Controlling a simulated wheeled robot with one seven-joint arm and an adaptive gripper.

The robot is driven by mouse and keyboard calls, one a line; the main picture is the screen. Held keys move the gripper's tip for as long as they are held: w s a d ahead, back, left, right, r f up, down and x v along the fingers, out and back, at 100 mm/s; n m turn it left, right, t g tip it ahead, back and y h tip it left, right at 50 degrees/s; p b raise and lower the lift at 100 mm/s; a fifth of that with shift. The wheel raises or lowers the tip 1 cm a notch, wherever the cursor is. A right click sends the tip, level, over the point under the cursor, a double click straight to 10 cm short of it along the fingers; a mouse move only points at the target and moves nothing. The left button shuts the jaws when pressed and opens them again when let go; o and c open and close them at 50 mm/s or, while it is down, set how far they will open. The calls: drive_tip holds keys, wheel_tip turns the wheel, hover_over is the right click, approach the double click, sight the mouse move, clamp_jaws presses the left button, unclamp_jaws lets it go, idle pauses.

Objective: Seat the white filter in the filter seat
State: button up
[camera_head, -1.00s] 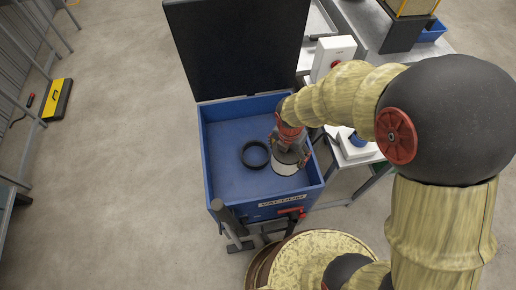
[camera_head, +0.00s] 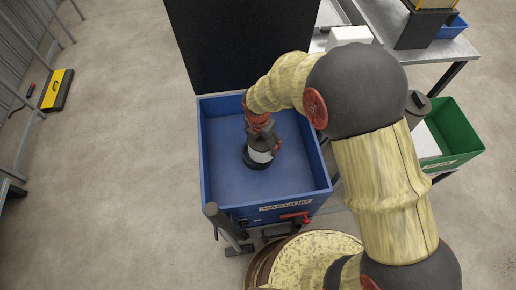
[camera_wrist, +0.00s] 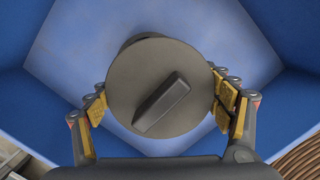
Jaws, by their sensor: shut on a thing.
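The white filter (camera_head: 261,155) is a short white cylinder with a round grey top that bears a bar handle. In the wrist view its grey top (camera_wrist: 130,80) fills the middle, with a gripper pad on each side. My gripper (camera_head: 262,144) is shut on the filter. It also shows in the wrist view (camera_wrist: 161,104). The black ring of the filter seat (camera_head: 256,165) shows just below the filter, inside the blue vacuum box (camera_head: 225,190). The filter hides most of the ring. I cannot tell whether the filter rests in it or hovers above.
The box's black lid (camera_head: 240,45) stands open at the back. The box's low walls surround my gripper. A green bin (camera_head: 460,135) and a grey table (camera_head: 440,50) stand to the right. The box floor around the seat is clear.

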drive_tip(key=shift+w+a+f, duration=0.3)
drive_tip(key=shift+a+f, duration=0.3)
drive_tip(key=shift+f, duration=0.2)
drive_tip(key=f+b, duration=0.1)
drive_tip(key=f, duration=0.1)
drive_tip(key=f+b, duration=0.1)
drive_tip(key=shift+w+a+f+b, duration=0.15)
drive_tip(key=shift+a+f+b, duration=0.1)
drive_tip(key=shift+f+b, duration=0.15)
drive_tip(key=shift+c, duration=0.8)
drive_tip(key=shift+r, duration=0.15)
drive_tip(key=o, duration=1.6)
drive_tip(key=shift+f, duration=0.2)
drive_tip(key=shift+c, duration=0.2)
